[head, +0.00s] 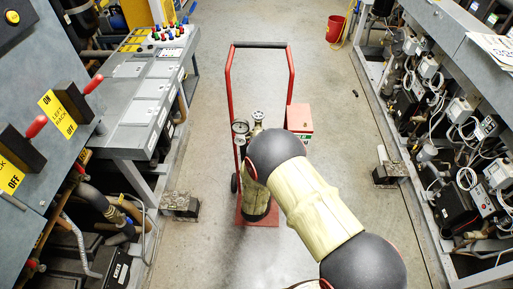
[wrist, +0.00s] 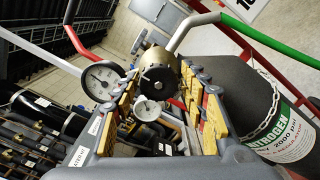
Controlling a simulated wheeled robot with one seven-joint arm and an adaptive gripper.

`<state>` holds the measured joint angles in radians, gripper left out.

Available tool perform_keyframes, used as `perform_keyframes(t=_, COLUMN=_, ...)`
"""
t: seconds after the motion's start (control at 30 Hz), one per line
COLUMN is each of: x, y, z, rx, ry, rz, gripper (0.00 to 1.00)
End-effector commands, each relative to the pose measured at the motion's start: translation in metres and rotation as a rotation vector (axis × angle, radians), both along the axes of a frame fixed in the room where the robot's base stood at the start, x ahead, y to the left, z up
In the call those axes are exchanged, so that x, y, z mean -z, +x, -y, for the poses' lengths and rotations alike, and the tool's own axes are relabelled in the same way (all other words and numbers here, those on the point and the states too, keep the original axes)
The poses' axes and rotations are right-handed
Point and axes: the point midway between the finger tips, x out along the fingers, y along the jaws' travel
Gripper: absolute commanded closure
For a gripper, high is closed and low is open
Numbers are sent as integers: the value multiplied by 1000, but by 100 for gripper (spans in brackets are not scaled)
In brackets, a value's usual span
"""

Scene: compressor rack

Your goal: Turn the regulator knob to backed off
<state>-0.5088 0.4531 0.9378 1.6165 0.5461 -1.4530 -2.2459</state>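The regulator knob (wrist: 157,82), a brass body with a dark round face, shows in the upper middle of the wrist view. My gripper (wrist: 160,76) has its two yellow-padded fingers spread, with the fingertips on either side of the knob. I cannot tell whether either pad touches it. A large white-faced gauge (wrist: 101,82) is left of the knob, and a smaller gauge (wrist: 147,109) shows below it between the fingers. In the head view a gauge (head: 240,127) shows on the red cart, while my arm hides the knob and gripper.
A dark nitrogen cylinder (wrist: 257,95) stands close to the right finger, with a green and metal tube above. The red cart's handle (head: 229,65) and a red box (head: 299,118) are near my arm.

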Motion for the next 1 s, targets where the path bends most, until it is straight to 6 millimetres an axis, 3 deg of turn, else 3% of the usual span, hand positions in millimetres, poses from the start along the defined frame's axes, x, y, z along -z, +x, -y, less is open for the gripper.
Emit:
perform_keyframes(t=0.13, x=-1, y=0, z=0, rx=1, ry=1, rz=2, gripper=46)
perform_keyframes(t=0.53, x=-1, y=-6, z=-1, rx=-1, ry=1, rz=1, gripper=46)
perform_keyframes(t=1.0, x=-1, y=-92, z=-5, rx=-3, ry=0, rz=2, gripper=46)
